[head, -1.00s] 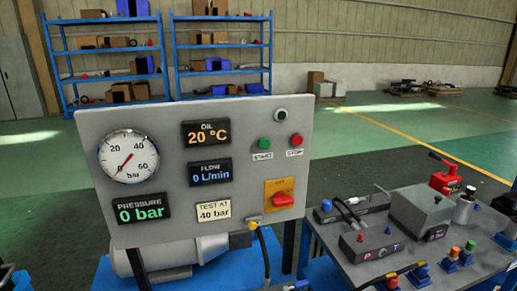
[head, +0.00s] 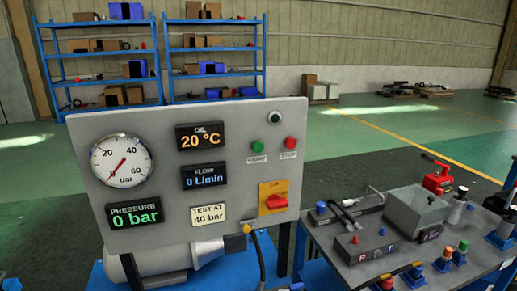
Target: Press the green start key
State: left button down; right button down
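The green start key (head: 257,147) is a small round button on the right half of the grey upright control panel (head: 150,220), above a small label. The red stop key (head: 290,143) is to its right. A dark round fitting with a pale centre (head: 274,118) is above and between them. No gripper is in the head view, and nothing touches or covers the green key. The displays read 20 °C oil, 0 L/min flow and 0 bar pressure; a card reads "TEST AT 40 bar".
A red switch on a yellow plate (head: 275,203) is below the keys. A grey bench (head: 340,262) with hoses, a metal box (head: 419,212) and several fittings stands at the right. Blue shelves (head: 262,60) stand far behind. The space directly before the keys looks clear.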

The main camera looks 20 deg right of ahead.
aim_at(257, 146)
jog(key=k, duration=1.35)
jog(key=z, duration=0.75)
jog(key=i, duration=1.75)
jog(key=u, duration=0.65)
